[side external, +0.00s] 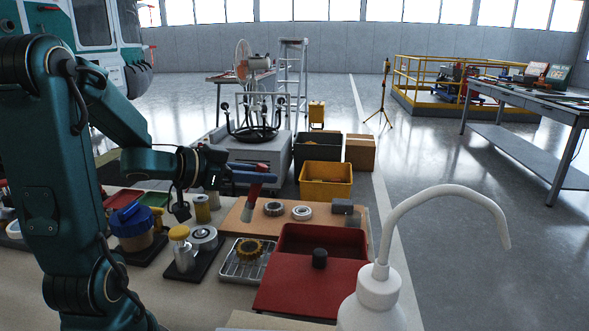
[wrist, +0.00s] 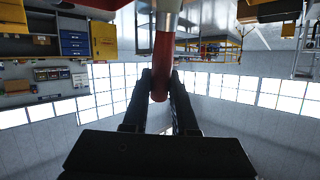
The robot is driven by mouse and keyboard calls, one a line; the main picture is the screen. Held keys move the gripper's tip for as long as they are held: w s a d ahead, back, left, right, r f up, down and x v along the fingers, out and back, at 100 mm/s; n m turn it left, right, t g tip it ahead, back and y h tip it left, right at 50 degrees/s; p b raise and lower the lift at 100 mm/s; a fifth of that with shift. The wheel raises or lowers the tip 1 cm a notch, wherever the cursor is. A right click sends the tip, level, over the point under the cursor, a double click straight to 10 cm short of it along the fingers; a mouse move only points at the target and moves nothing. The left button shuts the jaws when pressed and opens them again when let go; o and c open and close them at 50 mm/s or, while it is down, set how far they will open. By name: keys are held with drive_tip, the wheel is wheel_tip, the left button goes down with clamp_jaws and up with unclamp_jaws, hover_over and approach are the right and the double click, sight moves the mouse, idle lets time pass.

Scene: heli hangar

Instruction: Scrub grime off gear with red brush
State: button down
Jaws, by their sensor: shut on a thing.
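My gripper (side external: 250,176) is shut on the red brush (side external: 257,186) and holds it above the wooden board. The brush is tilted a little, with its pale bristle end down. In the wrist view, my two fingers (wrist: 161,95) pinch the red handle (wrist: 162,60), and a silver collar shows at the top edge; the bristles are out of that view. I cannot make out grime on the gear.
The wooden board (side external: 330,227) carries two metal rings (side external: 302,212) and a grey block (side external: 342,206). A red open tray (side external: 290,288) sits right of the wire tray. A white wash bottle (side external: 375,300) stands in front right. A yellow-capped dispenser (side external: 180,250) and blue-lidded jar (side external: 132,226) stand left.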

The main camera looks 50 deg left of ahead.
sight(249, 202)
drive_tip(key=shift+f, duration=3.05)
drive_tip(key=shift+s+a+f, duration=0.5)
drive_tip(key=shift+a+f, duration=0.2)
drive_tip(key=shift+f, duration=0.1)
drive_tip(key=shift+a, duration=0.15)
drive_tip(key=shift+s, duration=0.1)
drive_tip(key=shift+w+d, duration=0.25)
drive_tip(key=shift+d, duration=0.25)
wheel_tip(249, 202, up, 8)
drive_tip(key=w+a, duration=0.2)
drive_tip(key=shift+w, duration=0.25)
